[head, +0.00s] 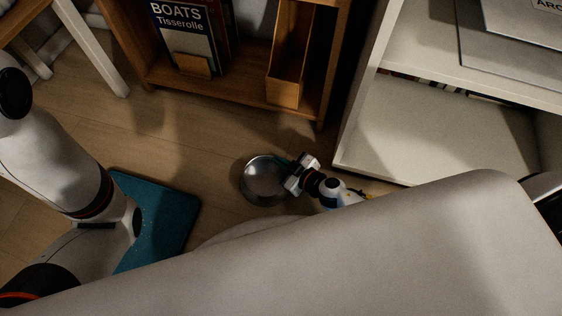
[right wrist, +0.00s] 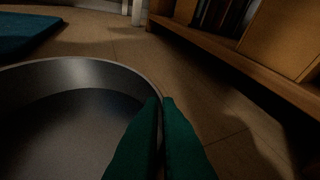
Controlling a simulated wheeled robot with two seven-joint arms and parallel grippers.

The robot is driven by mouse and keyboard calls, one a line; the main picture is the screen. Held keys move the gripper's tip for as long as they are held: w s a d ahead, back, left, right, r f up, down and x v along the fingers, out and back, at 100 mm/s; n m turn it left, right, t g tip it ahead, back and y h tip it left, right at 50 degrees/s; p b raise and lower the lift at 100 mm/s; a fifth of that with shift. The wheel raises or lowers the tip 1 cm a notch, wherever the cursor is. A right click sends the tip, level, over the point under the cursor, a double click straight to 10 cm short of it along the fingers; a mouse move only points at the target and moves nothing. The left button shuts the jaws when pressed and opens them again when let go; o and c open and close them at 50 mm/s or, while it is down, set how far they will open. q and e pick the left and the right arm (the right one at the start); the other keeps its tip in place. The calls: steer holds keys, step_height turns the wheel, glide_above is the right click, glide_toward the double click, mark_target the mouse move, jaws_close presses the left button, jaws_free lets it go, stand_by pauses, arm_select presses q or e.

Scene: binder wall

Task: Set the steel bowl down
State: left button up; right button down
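The round steel bowl (head: 261,182) shows in the middle of the head view, over the wooden floor. My right gripper (head: 284,163) is at the bowl's right rim. In the right wrist view its green fingers (right wrist: 160,105) are close together, with the near wall of the steel bowl (right wrist: 85,72) running in between them, so it is shut on the rim. The bowl looks roughly level and empty. I cannot tell whether its base touches the floor. My left arm is at the left of the head view; its gripper is not in view.
A teal mat (head: 165,212) lies on the floor at the left. A wooden shelf (head: 225,95) with books and a file holder (head: 287,70) stands behind the bowl. A white shelf unit (head: 430,130) stands at the right. Bare floor (head: 190,140) lies between mat and wooden shelf.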

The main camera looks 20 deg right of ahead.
steer(key=c, duration=1.6)
jaws_free()
steer(key=shift+c, duration=0.2)
steer(key=shift+r, duration=0.1)
steer(key=p+v, duration=0.3)
steer(key=v, duration=0.9)
steer(key=shift+s, duration=0.1)
